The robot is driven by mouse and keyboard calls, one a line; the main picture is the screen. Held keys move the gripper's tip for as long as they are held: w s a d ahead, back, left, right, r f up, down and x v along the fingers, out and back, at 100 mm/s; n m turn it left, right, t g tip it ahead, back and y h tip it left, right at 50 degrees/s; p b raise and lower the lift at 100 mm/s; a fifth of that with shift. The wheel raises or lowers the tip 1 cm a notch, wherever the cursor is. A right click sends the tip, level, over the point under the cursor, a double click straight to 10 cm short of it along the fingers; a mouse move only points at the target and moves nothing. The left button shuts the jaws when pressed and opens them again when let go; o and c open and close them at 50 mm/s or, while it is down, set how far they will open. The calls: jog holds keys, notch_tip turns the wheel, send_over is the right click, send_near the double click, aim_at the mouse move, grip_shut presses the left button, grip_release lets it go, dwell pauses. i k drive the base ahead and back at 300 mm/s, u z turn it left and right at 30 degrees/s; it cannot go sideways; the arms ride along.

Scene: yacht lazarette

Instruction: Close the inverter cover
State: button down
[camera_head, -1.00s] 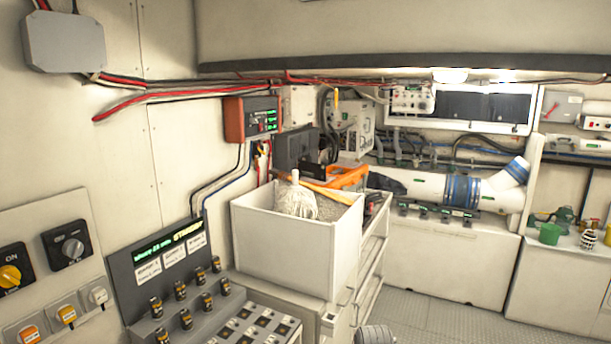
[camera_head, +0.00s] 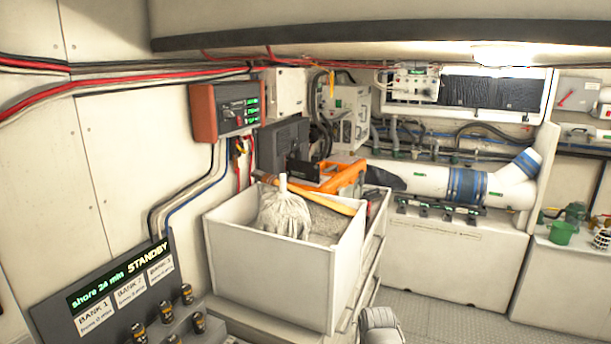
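No part is plainly marked as the inverter cover. A red-orange box with a dark face and green readouts (camera_head: 225,110) is fixed to the left wall. A dark grey upright panel (camera_head: 283,146) stands to its right, behind the white bin. A pale equipment box with a green mark (camera_head: 349,118) stands further right. I cannot tell which of these is the inverter, or whether a cover stands open.
A white open bin (camera_head: 265,265) holding a mop (camera_head: 284,213) stands in front of these boxes. An orange object (camera_head: 342,178) lies behind it. A control console (camera_head: 75,325) is at lower left. A grey rounded object (camera_head: 381,326) is at the bottom edge. Grated floor (camera_head: 440,322) shows at right.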

aim_at(304, 170)
jog(key=z, duration=0.3)
jog(key=i, duration=1)
jog(key=z, duration=0.4)
